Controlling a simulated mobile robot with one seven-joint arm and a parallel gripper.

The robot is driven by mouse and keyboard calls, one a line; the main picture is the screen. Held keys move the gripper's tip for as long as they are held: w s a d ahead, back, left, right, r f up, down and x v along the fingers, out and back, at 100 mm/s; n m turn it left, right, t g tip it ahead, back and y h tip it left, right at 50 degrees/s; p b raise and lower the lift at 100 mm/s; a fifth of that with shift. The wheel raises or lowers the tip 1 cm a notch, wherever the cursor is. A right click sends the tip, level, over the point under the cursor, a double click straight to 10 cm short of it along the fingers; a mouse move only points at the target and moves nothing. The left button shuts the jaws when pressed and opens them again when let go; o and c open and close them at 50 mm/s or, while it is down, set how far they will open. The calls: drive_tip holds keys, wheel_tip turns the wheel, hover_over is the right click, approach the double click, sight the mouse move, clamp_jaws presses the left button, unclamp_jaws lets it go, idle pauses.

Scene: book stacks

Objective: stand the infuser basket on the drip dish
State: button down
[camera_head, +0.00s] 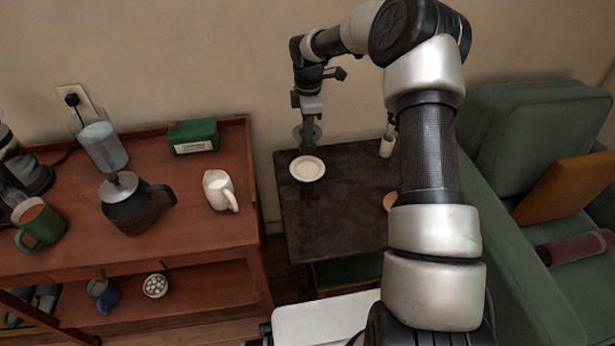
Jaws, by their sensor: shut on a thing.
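My gripper (307,143) points down at the back of the dark side table. It is shut on a small grey, rounded thing, which I take to be the infuser basket (298,131); the fingers hide much of it. A round white dish (307,169), which I take to be the drip dish, lies flat on the table. The gripper and basket appear above and slightly behind the dish in the picture, apart from it. The exact height is hard to tell.
The dark side table (335,215) is mostly clear. A pale cylinder (386,146) stands at its back right, partly behind my arm. A reddish wooden cart (190,236) at left holds a white pitcher (217,189), dark teapot (130,208) and green box (193,136). A green sofa (530,120) is at right.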

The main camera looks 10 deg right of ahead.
wheel_tip(320, 180, down, 10)
drive_tip(key=shift+d+r+b, duration=0.1)
drive_tip(key=shift+r+b, duration=0.05)
drive_tip(key=shift+b, duration=1)
drive_tip(key=c, duration=1.8)
unclamp_jaws()
